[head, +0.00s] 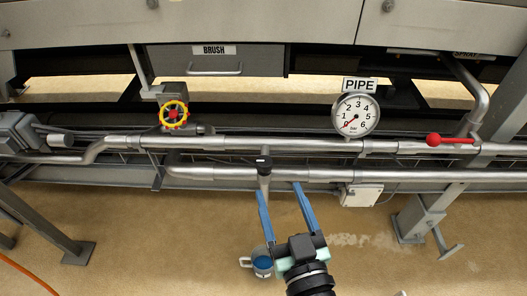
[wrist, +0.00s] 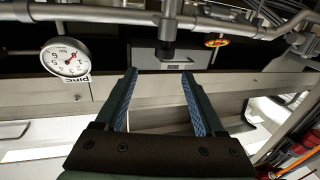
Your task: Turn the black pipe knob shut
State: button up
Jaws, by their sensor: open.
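The black pipe knob (head: 264,163) is a small dark piece at the middle of the head view, on a short grey stub where it meets the lower pipe. In the wrist view, which is upside down, a dark knob-like piece (wrist: 168,24) hangs from the pipe at top centre, beyond the fingertips. My gripper (head: 278,188) is open and empty, its two blue fingers pointing up just below and right of the knob. The wrist view shows the spread fingers (wrist: 159,73) with nothing between them. The knob's exact turn angle is too small to tell.
The silver pipes (head: 300,145) run across the scene. A red and yellow valve wheel (head: 174,114) stands left, a PIPE gauge (head: 356,115) right, and a red lever (head: 450,140) farther right. A grey box (head: 361,194) hangs below the pipe. A blue-white cup-like object (head: 262,265) is low.

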aim_at(262, 158)
jog(key=x, duration=0.8)
jog(key=f+x, duration=0.1)
jog(key=x, duration=0.3)
jog(key=shift+w+a, duration=0.2)
jog(key=shift+a, duration=0.25)
grip_shut()
